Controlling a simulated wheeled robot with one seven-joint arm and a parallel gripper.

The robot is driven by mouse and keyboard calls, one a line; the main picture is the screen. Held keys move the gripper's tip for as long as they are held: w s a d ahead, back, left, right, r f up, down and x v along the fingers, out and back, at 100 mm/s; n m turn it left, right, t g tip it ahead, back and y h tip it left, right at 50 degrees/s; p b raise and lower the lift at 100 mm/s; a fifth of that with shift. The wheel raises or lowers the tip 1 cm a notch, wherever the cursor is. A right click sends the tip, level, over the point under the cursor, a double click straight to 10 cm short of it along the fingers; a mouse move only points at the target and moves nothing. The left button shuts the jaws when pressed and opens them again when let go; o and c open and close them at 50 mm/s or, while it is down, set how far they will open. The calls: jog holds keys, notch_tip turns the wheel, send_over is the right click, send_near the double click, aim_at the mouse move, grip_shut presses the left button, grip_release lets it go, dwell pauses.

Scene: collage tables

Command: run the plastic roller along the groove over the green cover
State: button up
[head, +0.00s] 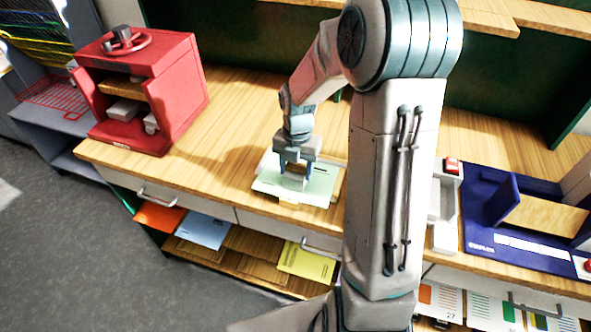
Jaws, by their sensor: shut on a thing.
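The pale green cover (317,187) lies on the wooden table, near its front edge at the middle of the head view. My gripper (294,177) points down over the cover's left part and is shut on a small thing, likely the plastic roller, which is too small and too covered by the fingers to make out. I cannot tell whether it touches the cover. The groove is not clear at this size. My own arm hides the table just right of the cover.
A red press (150,90) with a handwheel stands at the left on the table (238,125). A dark blue machine (520,220) stands at the right, with a white device (445,205) next to it. The tabletop between press and cover is clear. Drawers and paper shelves lie below.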

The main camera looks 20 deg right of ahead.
jog(key=shift+w+d, duration=0.3)
jog(key=shift+w, duration=0.1)
jog(key=shift+w+d, duration=0.1)
jog(key=shift+w+d+f+p, duration=0.1)
jog(key=shift+w+d+p, duration=0.2)
jog(key=shift+w+d, duration=0.25)
jog(key=shift+w, duration=0.1)
jog(key=shift+w+d+p, duration=0.4)
jog(key=shift+w+d, duration=0.1)
jog(key=shift+w, duration=0.35)
jog(key=shift+w+d, duration=0.55)
jog(key=shift+w, duration=0.15)
